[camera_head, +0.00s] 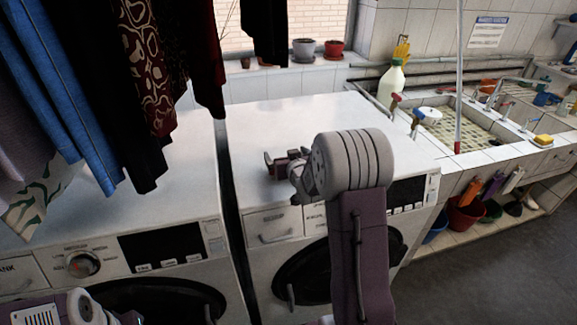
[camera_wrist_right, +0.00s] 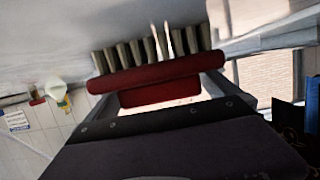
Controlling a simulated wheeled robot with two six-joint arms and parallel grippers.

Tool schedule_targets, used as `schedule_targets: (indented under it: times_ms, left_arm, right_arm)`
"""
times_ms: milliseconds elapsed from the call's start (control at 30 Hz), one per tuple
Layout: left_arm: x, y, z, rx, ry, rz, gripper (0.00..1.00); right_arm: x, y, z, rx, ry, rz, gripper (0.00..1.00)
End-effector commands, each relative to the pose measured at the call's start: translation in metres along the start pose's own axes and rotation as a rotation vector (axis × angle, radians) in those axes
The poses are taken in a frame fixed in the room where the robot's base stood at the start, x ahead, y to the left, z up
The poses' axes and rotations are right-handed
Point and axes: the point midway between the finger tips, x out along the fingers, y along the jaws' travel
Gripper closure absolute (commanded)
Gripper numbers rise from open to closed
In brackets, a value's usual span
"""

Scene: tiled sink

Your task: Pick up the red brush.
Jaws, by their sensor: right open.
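The red brush (camera_wrist_right: 160,86) shows large in the right wrist view, a red bar with a row of pale bristles. The bristles point toward the white surface at the top of that picture. My right gripper (camera_head: 284,162) is over the top of the right washing machine (camera_head: 290,115) in the head view. Its jaws are open, with the brush close in front of them or between them. I cannot tell whether they touch it. In the head view the gripper mostly hides the brush. Only my left wrist shows at the bottom left edge; its jaws are not clear.
Dark and blue clothes (camera_head: 140,90) hang at the upper left over the left washing machine (camera_head: 185,170). A milky bottle (camera_head: 391,85) and the tiled sink (camera_head: 470,125) are to the right. Flower pots (camera_head: 333,48) stand on the window sill. The machine top around the gripper is clear.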

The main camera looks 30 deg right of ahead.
Motion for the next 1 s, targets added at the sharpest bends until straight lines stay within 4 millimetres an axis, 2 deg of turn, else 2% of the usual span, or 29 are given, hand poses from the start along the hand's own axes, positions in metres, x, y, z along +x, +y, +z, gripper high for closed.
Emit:
schedule_targets:
  times_ms: [167, 400, 667, 867, 967, 1000]
  left_arm:
    - [0.0, 0.0, 0.0, 0.0, 0.0, 0.0, 0.64]
    - [0.0, 0.0, 0.0, 0.0, 0.0, 0.0, 0.64]
    - [0.0, 0.0, 0.0, 0.0, 0.0, 0.0, 0.64]
    - [-0.002, 0.0, 0.0, 0.0, 0.0, 0.0, 0.64]
    - [-0.004, 0.0, 0.0, 0.0, 0.0, 0.0, 0.64]
    - [-0.003, 0.0, 0.0, 0.0, 0.0, 0.0, 0.64]
  right_arm:
    - [0.001, 0.0, 0.0, 0.0, 0.0, 0.0, 0.0]
    - [0.0, 0.0, 0.0, 0.0, 0.0, 0.0, 0.63]
    - [0.0, 0.0, -0.002, 0.0, 0.001, 0.0, 0.63]
    - [-0.007, 0.0, -0.024, -0.001, 0.005, 0.001, 0.63]
    - [-0.013, 0.0, -0.044, -0.001, 0.008, 0.0, 0.63]
    - [-0.022, 0.006, -0.045, 0.0, 0.005, 0.003, 0.63]
